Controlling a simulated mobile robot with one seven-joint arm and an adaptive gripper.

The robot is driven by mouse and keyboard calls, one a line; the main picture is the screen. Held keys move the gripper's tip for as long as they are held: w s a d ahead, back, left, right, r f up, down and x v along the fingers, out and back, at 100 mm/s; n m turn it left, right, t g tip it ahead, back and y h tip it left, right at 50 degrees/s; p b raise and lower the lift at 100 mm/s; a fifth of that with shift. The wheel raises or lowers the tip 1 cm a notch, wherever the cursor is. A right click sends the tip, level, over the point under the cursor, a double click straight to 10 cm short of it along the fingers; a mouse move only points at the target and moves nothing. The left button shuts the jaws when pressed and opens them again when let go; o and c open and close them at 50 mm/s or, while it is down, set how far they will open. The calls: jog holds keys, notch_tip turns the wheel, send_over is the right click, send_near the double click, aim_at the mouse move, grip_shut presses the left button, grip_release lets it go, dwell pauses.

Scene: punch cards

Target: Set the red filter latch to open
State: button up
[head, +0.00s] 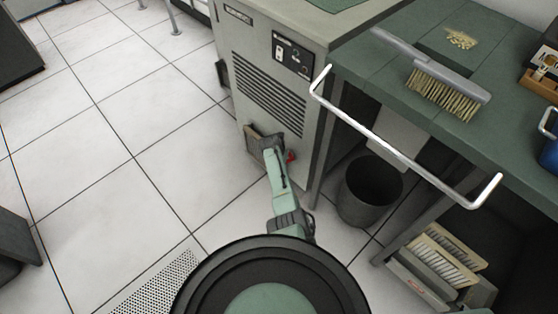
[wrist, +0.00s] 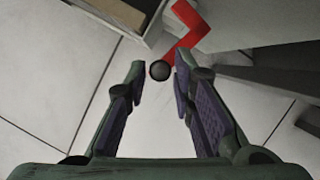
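The red filter latch (wrist: 190,30) shows at the top middle of the wrist view as a bent red bar with a round black knob (wrist: 160,70) at its lower end. In the head view only a small red part of the latch (head: 291,157) shows low on the grey cabinet, beside my green arm end. My gripper (wrist: 160,66) is open, with its two purple-padded fingers either side of the knob in the picture. I cannot tell whether the knob is fully between the fingertips in depth. No contact is visible.
The grey cabinet (head: 245,60) has a tan-and-dark part (head: 253,132) sticking out near the latch. A dark bin (head: 352,205) stands to the right, under the green table (head: 375,65) with a white rail (head: 375,138).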

jog(key=o, duration=0.3)
jog(key=v, duration=1.2)
dwell(0.5)
